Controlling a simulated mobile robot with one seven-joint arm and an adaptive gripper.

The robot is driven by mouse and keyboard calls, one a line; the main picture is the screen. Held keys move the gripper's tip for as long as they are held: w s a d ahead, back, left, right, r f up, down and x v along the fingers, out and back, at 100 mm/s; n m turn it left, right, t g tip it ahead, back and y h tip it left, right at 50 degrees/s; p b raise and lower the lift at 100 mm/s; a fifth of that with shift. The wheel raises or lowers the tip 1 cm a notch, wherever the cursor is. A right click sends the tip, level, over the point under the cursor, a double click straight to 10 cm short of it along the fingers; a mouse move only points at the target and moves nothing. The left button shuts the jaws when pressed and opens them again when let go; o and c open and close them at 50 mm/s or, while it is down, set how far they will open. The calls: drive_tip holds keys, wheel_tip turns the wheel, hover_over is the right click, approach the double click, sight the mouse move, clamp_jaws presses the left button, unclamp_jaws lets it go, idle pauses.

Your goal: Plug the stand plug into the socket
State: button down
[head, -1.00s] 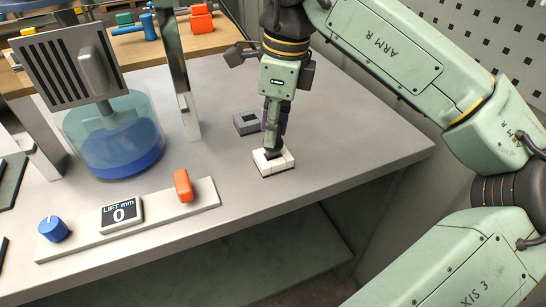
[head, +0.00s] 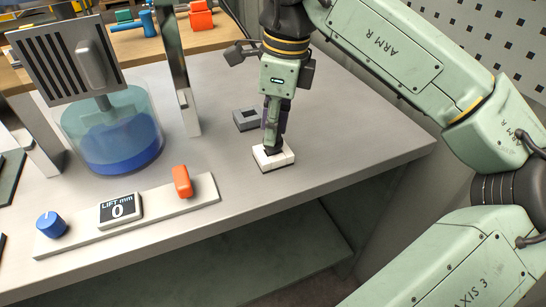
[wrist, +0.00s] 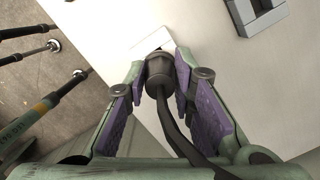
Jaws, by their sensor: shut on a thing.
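My gripper (head: 273,142) points down over a white block (head: 262,160) near the front edge of the grey table. In the wrist view, its purple-padded fingers (wrist: 160,90) are shut on a dark round plug (wrist: 159,68), whose cable (wrist: 178,130) runs back toward the camera. The plug's far end is at the white block (wrist: 150,42). I cannot tell how deep it sits in the block. A grey square holder with an opening (head: 245,120) lies behind and left of the gripper. It also shows at the top right of the wrist view (wrist: 258,12).
A glass vessel of blue liquid (head: 115,130) stands to the left under a slotted plate (head: 60,60). A front panel carries a blue knob (head: 51,225), a display reading 0 (head: 120,210) and an orange switch (head: 181,181). The tabletop right of the block is clear.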

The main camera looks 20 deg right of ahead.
drive_tip(key=shift+f+b, duration=0.55)
drive_tip(key=shift+f, duration=0.15)
idle(0.5)
drive_tip(key=c, duration=1.3)
unclamp_jaws()
drive_tip(key=r, duration=0.7)
drive_tip(key=shift+s+d+r, duration=0.2)
drive_tip(key=shift+s+d, duration=0.05)
drive_tip(key=shift+d, duration=0.1)
drive_tip(key=shift+s, duration=0.1)
